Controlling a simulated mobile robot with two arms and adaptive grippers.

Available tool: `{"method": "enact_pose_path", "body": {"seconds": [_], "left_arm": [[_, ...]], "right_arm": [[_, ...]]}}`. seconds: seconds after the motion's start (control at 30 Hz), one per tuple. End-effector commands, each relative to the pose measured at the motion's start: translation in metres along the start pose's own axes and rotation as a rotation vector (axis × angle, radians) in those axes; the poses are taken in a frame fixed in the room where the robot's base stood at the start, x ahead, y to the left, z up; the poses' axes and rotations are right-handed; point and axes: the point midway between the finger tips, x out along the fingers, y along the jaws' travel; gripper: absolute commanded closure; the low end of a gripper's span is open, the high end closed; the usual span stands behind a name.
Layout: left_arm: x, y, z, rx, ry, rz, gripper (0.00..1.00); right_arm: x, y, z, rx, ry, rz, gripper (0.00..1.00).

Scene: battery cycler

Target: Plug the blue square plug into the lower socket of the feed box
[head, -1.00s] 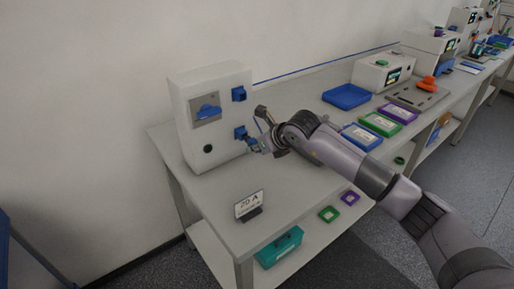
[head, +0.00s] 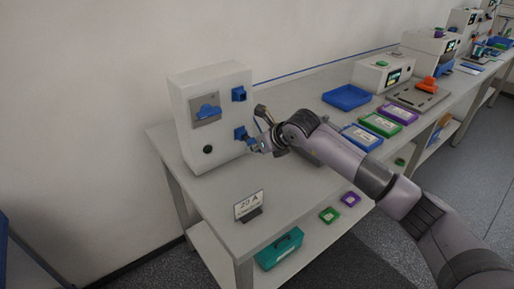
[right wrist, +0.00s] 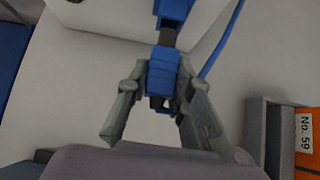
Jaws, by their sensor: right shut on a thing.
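The white feed box (head: 211,116) stands at the left end of the bench. Its blue upper socket (head: 239,93) and blue lower socket (head: 240,132) are on its right-hand face. My right gripper (head: 262,129) is beside the lower socket. In the right wrist view my right gripper (right wrist: 160,78) is shut on the blue square plug (right wrist: 163,73). A dark section (right wrist: 167,38) lies between the plug and a blue socket part (right wrist: 175,11); I cannot tell how deep any contact goes. My left gripper is not in view.
A labelled sign (head: 248,205) stands near the bench's front edge. A blue tray (head: 347,96) and several small coloured trays lie to the right, beyond my arm. A blue cable (right wrist: 222,42) runs beside the plug in the wrist view. The bench between box and sign is clear.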

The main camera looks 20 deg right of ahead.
Motion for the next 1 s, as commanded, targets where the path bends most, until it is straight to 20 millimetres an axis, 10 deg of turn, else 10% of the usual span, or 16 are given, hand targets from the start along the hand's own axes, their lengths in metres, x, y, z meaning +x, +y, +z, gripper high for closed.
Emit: {"method": "enact_pose_path", "body": {"seconds": [1.0], "left_arm": [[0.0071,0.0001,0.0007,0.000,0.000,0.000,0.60]], "right_arm": [[0.0093,0.0001,0.0085,0.000,0.000,0.000,0.94]]}}
